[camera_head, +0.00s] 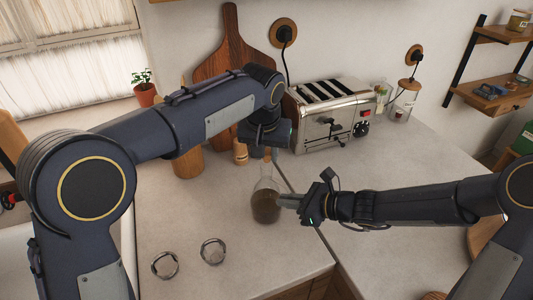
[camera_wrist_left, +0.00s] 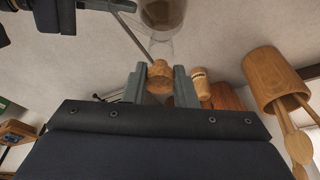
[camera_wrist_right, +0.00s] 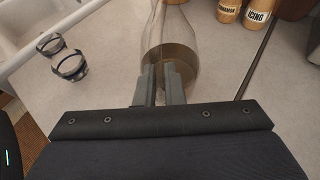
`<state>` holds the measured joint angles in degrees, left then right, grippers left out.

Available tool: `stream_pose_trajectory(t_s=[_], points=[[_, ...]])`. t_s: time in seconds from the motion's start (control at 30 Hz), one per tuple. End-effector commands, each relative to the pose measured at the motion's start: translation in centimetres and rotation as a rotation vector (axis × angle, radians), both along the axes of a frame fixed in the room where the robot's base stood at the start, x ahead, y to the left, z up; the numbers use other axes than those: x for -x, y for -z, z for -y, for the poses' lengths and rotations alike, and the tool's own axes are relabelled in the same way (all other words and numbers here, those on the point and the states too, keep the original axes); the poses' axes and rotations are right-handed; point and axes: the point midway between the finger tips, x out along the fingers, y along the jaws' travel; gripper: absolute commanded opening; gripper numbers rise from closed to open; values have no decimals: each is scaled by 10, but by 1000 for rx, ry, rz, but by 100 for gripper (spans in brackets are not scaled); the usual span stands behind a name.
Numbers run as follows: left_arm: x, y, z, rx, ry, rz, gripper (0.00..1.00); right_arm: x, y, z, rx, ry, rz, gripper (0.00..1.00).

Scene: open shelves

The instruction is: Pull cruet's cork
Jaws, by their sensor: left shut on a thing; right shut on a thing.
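The glass cruet (camera_head: 266,204) stands upright on the counter, with dark contents in its round lower part. My right gripper (camera_head: 285,201) is shut on the cruet's body from the right; its fingers also show against the glass in the right wrist view (camera_wrist_right: 160,75). The cork (camera_wrist_left: 159,78) is at the mouth of the cruet's neck. My left gripper (camera_wrist_left: 160,82) is shut on the cork, one finger on each side. In the head view my left gripper (camera_head: 267,149) is above the cruet and partly hides the cork. I cannot tell how deep the cork sits.
A toaster (camera_head: 335,115) stands behind, right of my left gripper. A wooden utensil holder (camera_head: 187,158) and spice jars (camera_wrist_right: 257,14) stand behind the cruet. The counter in front of the cruet is clear.

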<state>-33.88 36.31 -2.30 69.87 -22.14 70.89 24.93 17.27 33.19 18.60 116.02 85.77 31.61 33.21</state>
Motion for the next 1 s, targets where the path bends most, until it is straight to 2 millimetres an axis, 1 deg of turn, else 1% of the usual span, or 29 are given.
stream_pose_trajectory(t_s=[0.1, 0.23, 0.33, 0.5, 0.53, 0.7, 1.0], points=[[0, -17, 1, 3, 1, 4, 0, 0, 0, 0, -1, -1, -1, 0], [0, -30, 1, 2, 0, 4, 0, 0, 0, 0, -1, -1, -1, 0], [0, -34, 0, 1, 0, 1, 0, 0, 0, 0, -1, -1, 0, 0], [0, -34, 0, 1, 0, 0, 0, 0, 0, 0, -1, -1, 0, 0], [0, -34, 0, 1, 0, 0, 0, 0, 0, 0, -1, -1, 0, 11], [0, -33, 0, 1, 0, 0, 0, 0, 0, 0, -1, -1, 0, 33], [0, -33, 0, 1, 0, 0, 0, 0, -1, 1, 0, 0, 1, 34]])
